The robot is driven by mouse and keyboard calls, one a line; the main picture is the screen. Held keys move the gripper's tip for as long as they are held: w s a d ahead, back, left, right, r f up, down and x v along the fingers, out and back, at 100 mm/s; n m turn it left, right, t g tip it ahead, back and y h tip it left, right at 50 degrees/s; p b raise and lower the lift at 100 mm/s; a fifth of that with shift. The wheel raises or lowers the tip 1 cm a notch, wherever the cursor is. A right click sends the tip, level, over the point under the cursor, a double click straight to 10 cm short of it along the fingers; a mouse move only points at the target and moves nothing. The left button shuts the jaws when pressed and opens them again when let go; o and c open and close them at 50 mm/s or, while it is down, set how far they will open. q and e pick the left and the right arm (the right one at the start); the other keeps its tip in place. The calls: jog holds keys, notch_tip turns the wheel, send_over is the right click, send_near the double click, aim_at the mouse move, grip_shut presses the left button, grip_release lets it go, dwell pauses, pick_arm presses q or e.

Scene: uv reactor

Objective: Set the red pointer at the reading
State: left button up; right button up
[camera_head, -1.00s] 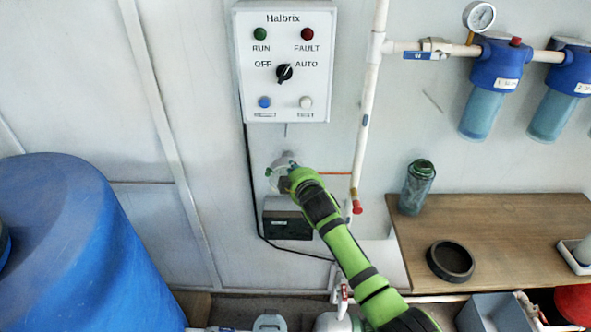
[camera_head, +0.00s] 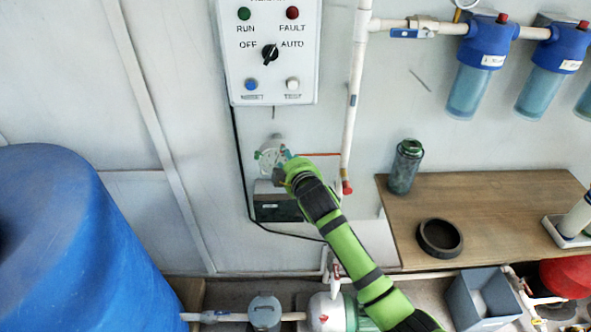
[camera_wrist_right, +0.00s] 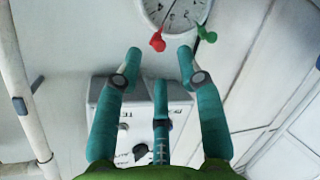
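The round white gauge (camera_head: 271,153) is on the wall below the control panel, partly covered by my right gripper (camera_head: 287,161). In the right wrist view the gauge (camera_wrist_right: 176,10) is at the top edge, cut off by the frame. The red pointer (camera_wrist_right: 158,41) sticks out from its rim, with a green pointer (camera_wrist_right: 207,36) to the right. My right gripper (camera_wrist_right: 160,52) is open: its teal fingertips are spread, with the red pointer just beyond the gap between them. I see no contact with it. My left gripper is not in view.
The control panel (camera_head: 268,60) is above the gauge; it also shows in the right wrist view (camera_wrist_right: 108,90). A white pipe (camera_head: 353,105) runs down to the right of the gauge. A dark box (camera_head: 277,208) is below it. A wooden shelf (camera_head: 510,205) is at right, a blue barrel (camera_head: 75,240) at left.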

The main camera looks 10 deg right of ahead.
jog(key=v, duration=0.7)
dwell(0.3)
jog(key=s+d+f+m+g, duration=0.15)
jog(key=s+f, duration=0.25)
jog(key=f, duration=0.8)
jog(key=s+d+f+m+g+b, duration=0.1)
jog(key=s+f+g, duration=0.3)
jog(key=f, duration=0.8)
jog(key=s+d+f+m+g, duration=0.1)
jog(key=s+f, duration=0.4)
jog(key=f, duration=0.6)
jog(key=s+d+f+m+g, duration=0.1)
jog(key=s+d+f+g, duration=0.1)
jog(key=s+f, duration=0.5)
jog(key=s+d+f+m+g, duration=0.1)
jog(key=s+f+g, duration=0.2)
jog(key=s, duration=1.6)
jog(key=s+d+f+m+g+h+b, duration=0.1)
jog(key=s+d+f+m+g, duration=0.1)
jog(key=s+f, duration=0.9)
jog(key=shift+s+d, duration=0.3)
jog(key=shift+s, duration=0.6)
